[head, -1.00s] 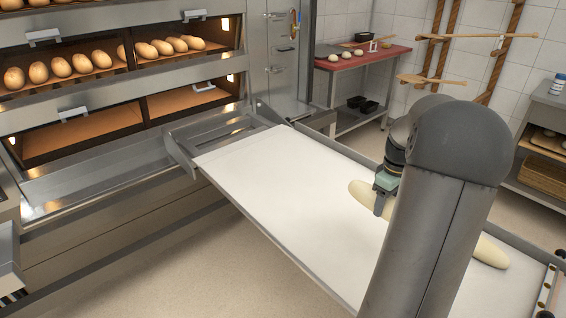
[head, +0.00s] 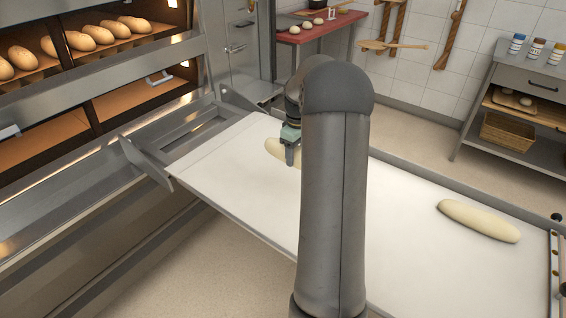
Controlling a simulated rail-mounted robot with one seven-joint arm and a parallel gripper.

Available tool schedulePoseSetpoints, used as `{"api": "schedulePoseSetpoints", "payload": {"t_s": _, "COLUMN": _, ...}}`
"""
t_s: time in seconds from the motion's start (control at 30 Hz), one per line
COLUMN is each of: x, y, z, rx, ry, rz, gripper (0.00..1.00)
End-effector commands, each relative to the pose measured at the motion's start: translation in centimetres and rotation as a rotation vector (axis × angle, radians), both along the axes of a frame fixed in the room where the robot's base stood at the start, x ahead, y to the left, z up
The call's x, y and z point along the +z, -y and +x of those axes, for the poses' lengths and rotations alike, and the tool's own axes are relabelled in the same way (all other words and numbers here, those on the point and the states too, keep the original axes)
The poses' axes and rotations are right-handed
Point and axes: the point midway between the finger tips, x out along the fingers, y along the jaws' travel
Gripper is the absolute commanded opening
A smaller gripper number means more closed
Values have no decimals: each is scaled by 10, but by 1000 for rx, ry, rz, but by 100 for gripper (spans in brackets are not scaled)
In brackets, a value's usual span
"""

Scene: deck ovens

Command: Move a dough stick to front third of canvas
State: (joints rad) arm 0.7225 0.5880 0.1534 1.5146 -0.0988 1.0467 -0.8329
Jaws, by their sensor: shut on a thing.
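The white canvas (head: 225,185) stretches from the oven side at the left to the right of the head view. My gripper (head: 290,158) is over its oven-side part, near the far edge, shut on a pale dough stick (head: 274,147). My arm hides the right part of this stick. I cannot tell whether it touches the canvas or hangs just above it. A second dough stick (head: 478,220) lies on the canvas near its right end, well apart from the gripper.
The deck oven (head: 90,200) stands at the left, with baked loaves (head: 90,37) in an upper deck. A red-topped table (head: 320,25) is behind the canvas. A metal shelf unit (head: 520,80) with jars stands at the right. The canvas between the sticks looks clear, though my arm hides part.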

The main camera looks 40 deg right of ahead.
Motion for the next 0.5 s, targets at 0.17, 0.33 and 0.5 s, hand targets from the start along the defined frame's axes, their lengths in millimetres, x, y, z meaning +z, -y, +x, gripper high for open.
{"api": "schedulePoseSetpoints", "payload": {"t_s": 0.17, "x": -21, "y": 9, "z": 46, "rx": 3, "ry": -1, "rz": 2, "gripper": 25}}
{"api": "schedulePoseSetpoints", "payload": {"t_s": 0.33, "x": -54, "y": 14, "z": 72, "rx": 0, "ry": -1, "rz": 2, "gripper": 25}}
{"api": "schedulePoseSetpoints", "payload": {"t_s": 0.5, "x": -70, "y": 17, "z": 86, "rx": 1, "ry": 1, "rz": 0, "gripper": 25}}
